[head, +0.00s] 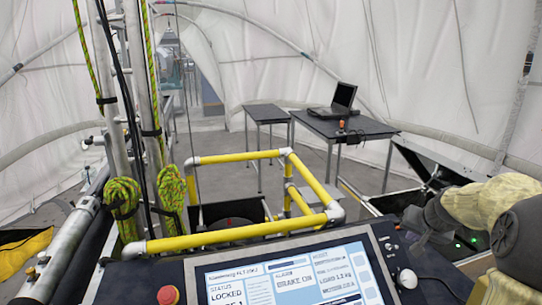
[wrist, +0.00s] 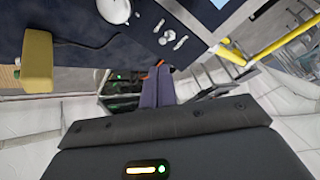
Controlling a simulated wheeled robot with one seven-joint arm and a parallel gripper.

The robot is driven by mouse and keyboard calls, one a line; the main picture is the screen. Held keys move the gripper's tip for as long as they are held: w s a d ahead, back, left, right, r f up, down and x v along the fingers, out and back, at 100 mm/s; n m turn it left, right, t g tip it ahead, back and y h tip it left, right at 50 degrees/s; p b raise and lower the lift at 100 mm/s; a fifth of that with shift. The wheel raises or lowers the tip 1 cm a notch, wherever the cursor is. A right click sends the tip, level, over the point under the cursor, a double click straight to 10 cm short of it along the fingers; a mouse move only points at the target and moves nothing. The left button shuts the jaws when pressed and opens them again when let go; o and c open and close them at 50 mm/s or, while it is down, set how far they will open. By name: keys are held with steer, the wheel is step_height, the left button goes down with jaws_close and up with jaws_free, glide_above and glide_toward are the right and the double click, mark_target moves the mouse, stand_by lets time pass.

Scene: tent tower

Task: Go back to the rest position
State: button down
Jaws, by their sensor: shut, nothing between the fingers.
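My gripper (head: 422,228) is at the right of the head view, at the end of my arm in its tan sleeve. It is out past the right end of the control console (head: 115,285) and holds nothing. In the wrist view my gripper (wrist: 158,70) shows as two dark fingers with orange tips, lying close together. The console edge and its small switches lie beyond the tips in that view. No contact with anything is visible.
The console carries a lit screen (head: 290,280), a red button (head: 168,295) and a white knob (head: 407,278). A yellow railing (head: 240,232) stands ahead. A yellow box (wrist: 37,60) is left in the wrist view. A laptop (head: 338,100) sits on a far table.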

steer(key=s+a+f+n+g, duration=0.15)
steer(key=a+f, duration=0.25)
steer(key=a, duration=0.7)
steer(key=s+a+f+n+g, duration=0.1)
steer(key=s+a+f, duration=0.3)
steer(key=s+a, duration=0.4)
steer(key=s+a+f+n+g+y, duration=0.1)
steer(key=s+a+f+n, duration=0.3)
steer(key=s+a, duration=0.4)
steer(key=shift+s+g, duration=0.45)
steer(key=shift+s, duration=0.3)
steer(key=shift+w+n, duration=0.1)
steer(key=shift+n, duration=0.15)
